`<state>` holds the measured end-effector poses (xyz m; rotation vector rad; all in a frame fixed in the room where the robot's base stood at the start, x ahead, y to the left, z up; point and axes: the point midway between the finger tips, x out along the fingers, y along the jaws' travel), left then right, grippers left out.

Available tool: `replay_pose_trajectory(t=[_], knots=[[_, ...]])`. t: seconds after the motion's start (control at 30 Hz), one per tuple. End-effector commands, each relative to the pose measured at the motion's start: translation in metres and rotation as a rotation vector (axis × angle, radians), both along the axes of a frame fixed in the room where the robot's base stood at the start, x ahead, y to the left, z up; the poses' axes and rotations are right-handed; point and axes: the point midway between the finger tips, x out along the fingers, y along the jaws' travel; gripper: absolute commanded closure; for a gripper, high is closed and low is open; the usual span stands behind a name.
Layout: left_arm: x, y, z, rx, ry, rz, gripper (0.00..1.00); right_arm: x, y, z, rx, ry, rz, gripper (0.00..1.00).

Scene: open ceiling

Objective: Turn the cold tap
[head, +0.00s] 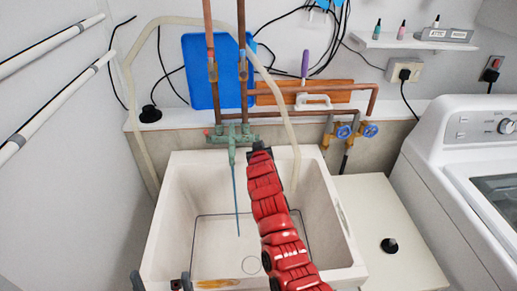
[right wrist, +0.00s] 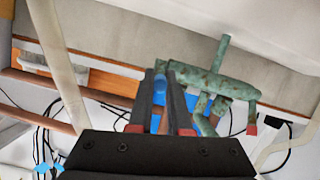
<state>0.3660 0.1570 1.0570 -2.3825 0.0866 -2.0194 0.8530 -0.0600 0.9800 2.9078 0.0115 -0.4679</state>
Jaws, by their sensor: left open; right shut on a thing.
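The green tap (head: 232,135) is fixed above the white sink (head: 163,215), with a red knob (head: 207,132) on its left. A thin blue stream (head: 236,195) runs from its spout down into the sink. My right gripper (head: 258,146) is at the tap's right end and hides the knob there in the head view. In the right wrist view, its fingers are closed around the blue cold tap knob (right wrist: 161,77), beside the green tap body (right wrist: 210,80). My left gripper (head: 161,282) is open and empty at the bottom left, only its fingertips showing.
Copper pipes (head: 242,60) rise behind the tap in front of a blue board (head: 198,85). A pale hose (head: 285,95) arches over into the sink. Two blue valve wheels (head: 370,130) sit on the right, near a washing machine (head: 465,120).

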Motion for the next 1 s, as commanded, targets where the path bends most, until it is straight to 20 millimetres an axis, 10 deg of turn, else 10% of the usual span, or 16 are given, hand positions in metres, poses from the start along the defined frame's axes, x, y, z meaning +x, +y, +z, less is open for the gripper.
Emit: replay_pose_trajectory(t=[0.3, 0.33, 0.5, 1.0], knots=[[0.0, 0.0, 0.0, 0.0, 0.0, 0.0, 0.0, 0.0, 0.0, 0.002, 0.0, -0.003, 0.0, 1.0], [0.0, 0.0, 0.0, 0.0, 0.0, 0.0, 0.0, 0.001, -0.001, 0.002, 0.001, -0.003, -0.001, 0.82], [0.0, 0.0, 0.0, 0.0, 0.0, 0.0, 0.0, 0.0, 0.0, 0.001, 0.0, -0.002, -0.001, 0.53], [0.0, 0.0, 0.018, 0.0, 0.0, 0.0, 0.0, -0.015, 0.001, 0.012, 0.003, -0.002, -0.001, 0.53]])
